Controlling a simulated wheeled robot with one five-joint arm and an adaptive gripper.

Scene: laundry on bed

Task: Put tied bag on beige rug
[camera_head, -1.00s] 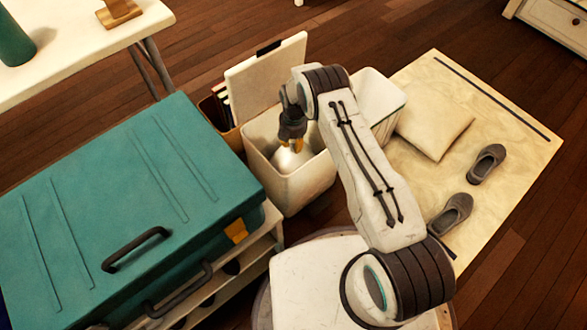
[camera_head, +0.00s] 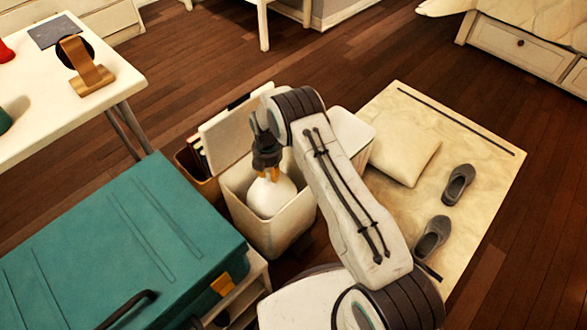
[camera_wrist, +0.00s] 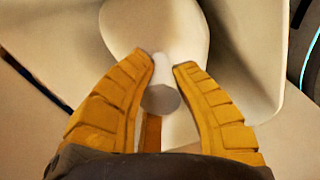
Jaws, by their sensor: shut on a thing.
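The tied bag (camera_head: 271,197) is white and rounded. It hangs at the mouth of a white open bin (camera_head: 268,237), partly inside its rim. My gripper (camera_head: 268,174) is above the bag with its orange fingers closed on the tied neck. In the wrist view my gripper (camera_wrist: 164,68) has a finger on each side of the pale neck, and the bag (camera_wrist: 160,25) fills the area beyond. The beige rug (camera_head: 463,140) lies on the floor to the right of the bin. The bag's lower part is hidden in the bin.
A cushion (camera_head: 405,150) and two grey shoes (camera_head: 458,184) (camera_head: 433,238) lie on the rug. A second white bin (camera_head: 351,134) stands between my arm and the rug. A teal suitcase (camera_head: 150,230) is on the left. The rug's upper right part is bare.

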